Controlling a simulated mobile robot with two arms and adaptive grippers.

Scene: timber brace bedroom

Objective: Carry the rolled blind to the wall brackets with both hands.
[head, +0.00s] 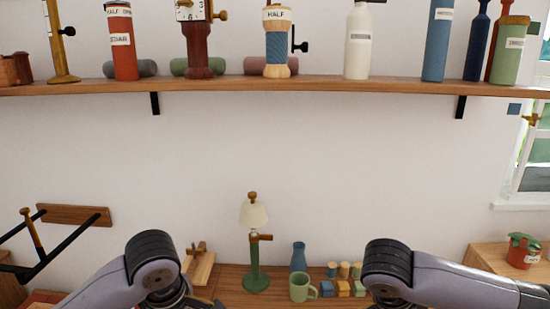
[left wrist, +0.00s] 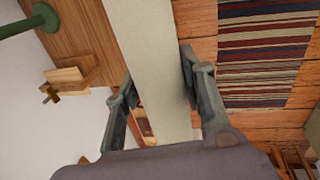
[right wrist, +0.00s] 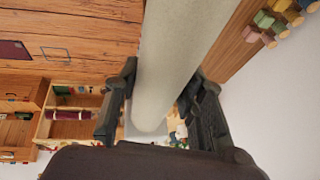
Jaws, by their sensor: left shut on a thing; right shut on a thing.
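The rolled blind is a long, pale grey-green roll. It passes between the fingers of my left gripper (left wrist: 158,68) in the left wrist view, where the blind (left wrist: 150,50) runs from the top edge downward. In the right wrist view the blind (right wrist: 178,55) lies between the fingers of my right gripper (right wrist: 160,76), with a rounded end showing near the palm. Both grippers are shut on it. The head view shows my arms at the bottom, but not the fingers or blind. Two black brackets, left (head: 155,103) and right (head: 460,106), sit under the wall shelf; I cannot tell whether these are the task's brackets.
The wall shelf (head: 300,86) carries several bottles and jars. Below, a wooden table (head: 228,277) holds a lamp (head: 254,250), green mug (head: 301,287), blue vase (head: 298,256) and small blocks. A window (head: 530,160) is at right. The wall between shelf and table is bare.

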